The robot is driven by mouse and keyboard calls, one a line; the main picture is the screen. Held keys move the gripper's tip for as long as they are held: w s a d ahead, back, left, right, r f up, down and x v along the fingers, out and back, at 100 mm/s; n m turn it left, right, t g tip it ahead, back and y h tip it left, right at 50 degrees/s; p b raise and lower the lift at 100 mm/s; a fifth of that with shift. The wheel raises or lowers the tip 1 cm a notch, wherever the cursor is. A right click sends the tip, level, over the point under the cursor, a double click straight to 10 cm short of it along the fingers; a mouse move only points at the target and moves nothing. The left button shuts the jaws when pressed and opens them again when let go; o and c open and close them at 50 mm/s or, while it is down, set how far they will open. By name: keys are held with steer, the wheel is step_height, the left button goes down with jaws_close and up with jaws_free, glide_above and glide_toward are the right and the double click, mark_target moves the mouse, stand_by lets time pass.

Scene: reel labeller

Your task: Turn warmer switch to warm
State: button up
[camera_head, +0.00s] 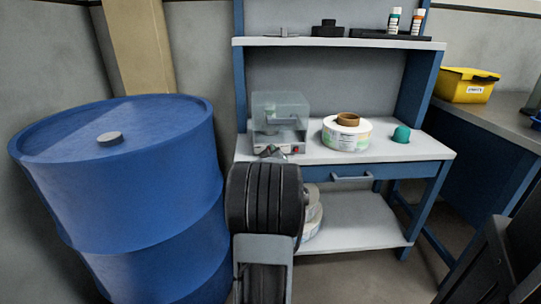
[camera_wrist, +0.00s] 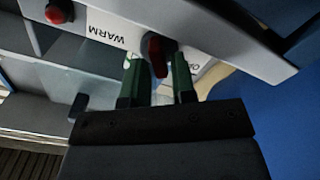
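The warmer (camera_head: 280,118) is a grey machine with a clear cover on the workbench, seen in the head view. Its front panel fills the top of the wrist view, with the printed word WARM (camera_wrist: 106,34). The red warmer switch (camera_wrist: 157,55) is a narrow knob to the right of that word in the wrist view. My gripper (camera_wrist: 156,72) has its two green fingers apart, one on each side of the switch, with a visible gap on both sides. A second label by the right finger is partly hidden. In the head view my arm hides most of the gripper.
A red button or lamp (camera_wrist: 58,11) sits left of WARM. A label reel (camera_head: 346,135) with a brown core and a green object (camera_head: 401,133) stand on the bench (camera_head: 385,155). A blue drum (camera_head: 130,190) stands left, a yellow bin (camera_head: 466,86) far right.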

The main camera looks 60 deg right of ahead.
steer(key=shift+w+d, duration=0.3)
steer(key=shift+d, duration=0.05)
steer(key=shift+c, duration=0.3)
jaws_close()
